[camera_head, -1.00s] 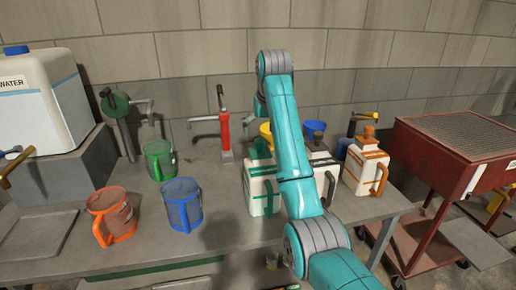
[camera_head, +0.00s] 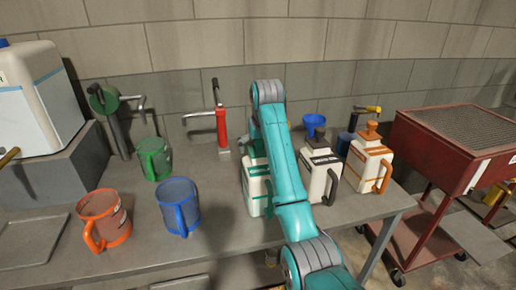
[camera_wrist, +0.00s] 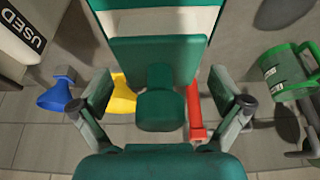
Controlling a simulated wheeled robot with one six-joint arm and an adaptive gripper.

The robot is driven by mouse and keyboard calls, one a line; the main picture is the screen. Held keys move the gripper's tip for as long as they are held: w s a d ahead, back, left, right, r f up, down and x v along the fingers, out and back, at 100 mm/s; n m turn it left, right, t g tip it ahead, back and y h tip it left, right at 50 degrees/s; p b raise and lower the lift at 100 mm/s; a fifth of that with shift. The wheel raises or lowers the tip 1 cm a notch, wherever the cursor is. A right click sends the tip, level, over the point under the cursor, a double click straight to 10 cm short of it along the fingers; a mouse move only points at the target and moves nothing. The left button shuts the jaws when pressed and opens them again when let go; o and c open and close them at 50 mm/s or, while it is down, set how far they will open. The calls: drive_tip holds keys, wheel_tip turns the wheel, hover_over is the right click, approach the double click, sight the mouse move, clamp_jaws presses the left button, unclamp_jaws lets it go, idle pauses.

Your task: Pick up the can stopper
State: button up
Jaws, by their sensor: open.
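A white can with green bands (camera_head: 256,195) stands on the bench, partly behind my arm in the head view. Its green stopper (camera_wrist: 160,105) sits upright on the can's top (camera_wrist: 158,58) in the wrist view. My gripper (camera_wrist: 160,98) is open, one finger on each side of the stopper, with gaps showing on both sides. In the head view the stopper and my fingers are mostly hidden by my arm. Two other cans stand to the right, one with a black stopper (camera_head: 319,134) and one with an orange stopper (camera_head: 371,128).
Green (camera_head: 154,158), blue (camera_head: 179,206) and orange (camera_head: 104,218) jugs stand on the left. A red cart (camera_head: 440,160) stands right.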

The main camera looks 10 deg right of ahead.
drive_tip(key=c, duration=1.2)
drive_tip(key=shift+r, duration=0.1)
